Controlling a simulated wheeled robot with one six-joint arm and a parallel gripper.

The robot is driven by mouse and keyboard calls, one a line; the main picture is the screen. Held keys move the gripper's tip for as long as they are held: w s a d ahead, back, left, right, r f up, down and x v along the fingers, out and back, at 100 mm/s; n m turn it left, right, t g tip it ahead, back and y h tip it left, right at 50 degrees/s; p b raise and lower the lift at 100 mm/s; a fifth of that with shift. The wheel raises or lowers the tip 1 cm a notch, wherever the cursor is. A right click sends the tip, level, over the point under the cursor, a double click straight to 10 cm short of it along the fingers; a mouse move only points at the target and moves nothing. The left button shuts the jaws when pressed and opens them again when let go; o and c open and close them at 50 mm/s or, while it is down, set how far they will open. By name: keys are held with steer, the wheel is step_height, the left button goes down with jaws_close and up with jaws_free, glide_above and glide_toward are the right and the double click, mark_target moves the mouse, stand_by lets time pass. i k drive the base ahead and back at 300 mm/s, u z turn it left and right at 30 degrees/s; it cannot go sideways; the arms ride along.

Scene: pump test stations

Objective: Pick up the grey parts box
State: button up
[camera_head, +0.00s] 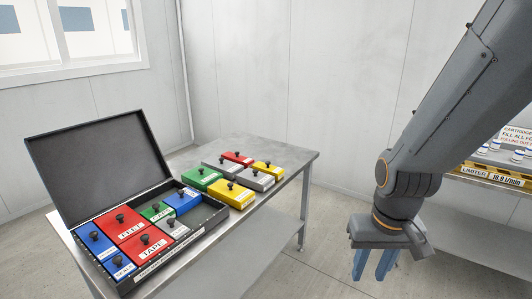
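Several grey parts boxes with dark knobs show on the metal table. One grey box (173,229) sits inside the open black case, beside a red box. Outside the case, a grey box (257,180) lies between yellow boxes, and another grey box (222,165) lies behind it, next to a red box. I cannot tell which one the task means. My gripper (375,266) hangs to the right of the table, apart from all the boxes. Its blue fingers point down with a gap between them, and nothing shows in it.
The black case (213,215) holds blue, red and green boxes, its lid (98,165) raised at the back left. Green, yellow and red boxes stand loose beside it. The table's right end (302,158) is bare. Another bench (490,182) with small bottles stands at the right.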

mark_target(217, 164)
steer(key=z, duration=0.05)
steer(key=i, duration=1.6)
steer(key=u, duration=0.85)
steer(key=i, duration=0.9)
steer(key=u, duration=0.4)
